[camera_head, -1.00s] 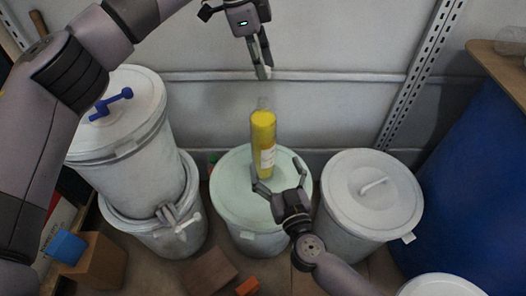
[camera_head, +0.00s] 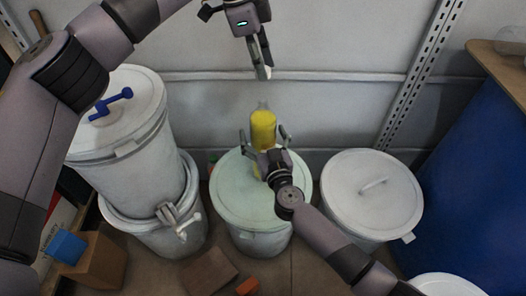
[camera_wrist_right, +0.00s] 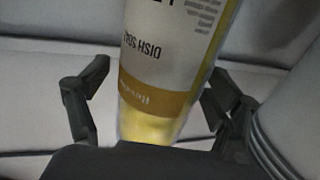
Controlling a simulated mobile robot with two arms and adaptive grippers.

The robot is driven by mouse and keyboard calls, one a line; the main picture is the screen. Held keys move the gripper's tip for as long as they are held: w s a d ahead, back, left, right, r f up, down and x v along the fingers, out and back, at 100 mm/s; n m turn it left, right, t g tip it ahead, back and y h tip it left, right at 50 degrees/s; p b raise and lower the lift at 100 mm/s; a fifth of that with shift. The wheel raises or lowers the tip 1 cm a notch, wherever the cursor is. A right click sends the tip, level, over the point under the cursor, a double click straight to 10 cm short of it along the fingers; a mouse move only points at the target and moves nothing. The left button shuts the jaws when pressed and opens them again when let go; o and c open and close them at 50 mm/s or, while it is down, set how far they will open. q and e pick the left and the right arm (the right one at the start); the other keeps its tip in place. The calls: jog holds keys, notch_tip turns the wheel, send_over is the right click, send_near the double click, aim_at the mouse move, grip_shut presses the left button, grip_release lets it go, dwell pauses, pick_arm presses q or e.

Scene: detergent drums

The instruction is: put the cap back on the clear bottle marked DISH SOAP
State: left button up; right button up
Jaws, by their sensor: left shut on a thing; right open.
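The clear bottle (camera_head: 262,128) of yellow liquid stands upright on the pale green lid of the middle drum (camera_head: 228,195); no cap shows on its neck. In the right wrist view the bottle (camera_wrist_right: 165,60) carries a label reading DISH SOAP, upside down. My right gripper (camera_head: 264,138) is open, one finger on each side of the bottle, with gaps visible in the wrist view. It hides the lower bottle in the head view. My left gripper (camera_head: 262,72) is high above the bottle, shut on a small whitish thing, apparently the cap (camera_head: 268,72), mostly hidden by the fingers.
Two stacked white drums (camera_head: 120,110) with a blue handle on top stand at the left. A white lidded drum (camera_head: 372,195) stands at the right, beside a large blue drum (camera_head: 470,170). A cardboard box (camera_head: 98,262) and an orange block (camera_head: 247,287) lie low in front.

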jog(key=shift+c, duration=0.4)
jog(key=c, duration=1.7)
pick_arm(q)
send_over(267, 109)
jog(key=a, duration=0.2)
jog(key=shift+w+a+x, duration=0.15)
jog(key=shift+x, duration=0.65)
jog(key=shift+w+a+x, duration=0.1)
jog(key=shift+x, duration=0.7)
jog(key=shift+w+a+x, duration=0.15)
jog(key=shift+x, duration=0.7)
jog(key=shift+f, duration=0.15)
jog(key=shift+f, duration=0.85)
jog(key=shift+f, duration=0.5)
